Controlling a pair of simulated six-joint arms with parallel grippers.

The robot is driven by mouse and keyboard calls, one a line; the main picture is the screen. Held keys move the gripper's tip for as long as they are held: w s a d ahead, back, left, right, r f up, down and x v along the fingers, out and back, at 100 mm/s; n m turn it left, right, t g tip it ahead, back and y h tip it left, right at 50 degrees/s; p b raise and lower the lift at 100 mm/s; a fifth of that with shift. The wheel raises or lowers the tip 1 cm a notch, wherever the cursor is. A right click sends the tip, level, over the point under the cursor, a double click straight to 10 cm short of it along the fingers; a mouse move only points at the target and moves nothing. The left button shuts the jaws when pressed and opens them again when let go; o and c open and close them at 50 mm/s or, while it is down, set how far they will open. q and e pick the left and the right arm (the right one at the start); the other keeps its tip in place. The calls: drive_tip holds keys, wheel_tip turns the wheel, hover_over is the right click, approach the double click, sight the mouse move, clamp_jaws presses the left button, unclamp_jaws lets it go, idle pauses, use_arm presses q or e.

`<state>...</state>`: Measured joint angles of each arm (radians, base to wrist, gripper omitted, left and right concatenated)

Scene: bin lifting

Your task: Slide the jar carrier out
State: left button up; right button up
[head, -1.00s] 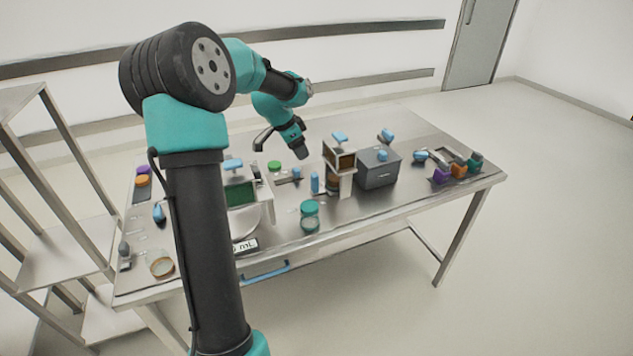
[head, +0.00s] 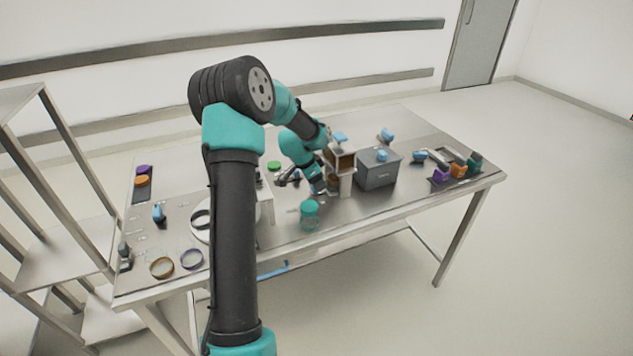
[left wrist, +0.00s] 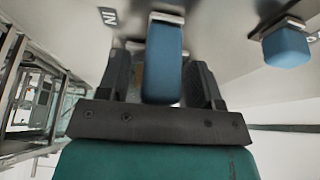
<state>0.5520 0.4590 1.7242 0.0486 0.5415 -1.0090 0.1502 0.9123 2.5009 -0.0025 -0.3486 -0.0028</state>
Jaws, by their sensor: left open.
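A pale stand (head: 345,184) with a brown-windowed box (head: 341,160) on top stands mid-table in the head view. Brown shows low inside it, partly behind my gripper; I cannot tell whether this is the jar carrier. My left gripper (head: 318,188) is at the stand's left side, pointing down. In the left wrist view its open fingers (left wrist: 160,72) stand on either side of a blue handle (left wrist: 164,58). A gap shows beside the handle, so the fingers are not closed on it. The handle's mount meets a pale surface marked "IN". My right gripper is not in view.
A grey box (head: 378,168) stands right of the stand. A teal-lidded jar (head: 309,213) stands in front of my gripper. Purple, orange and teal blocks (head: 459,171) are at the table's right end. Another blue handle (left wrist: 286,45) is at right in the wrist view.

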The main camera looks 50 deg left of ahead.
use_arm(q)
drive_tip(key=shift+w+f, duration=0.1)
drive_tip(key=shift+f, duration=0.25)
drive_tip(key=shift+c, duration=0.2)
clamp_jaws()
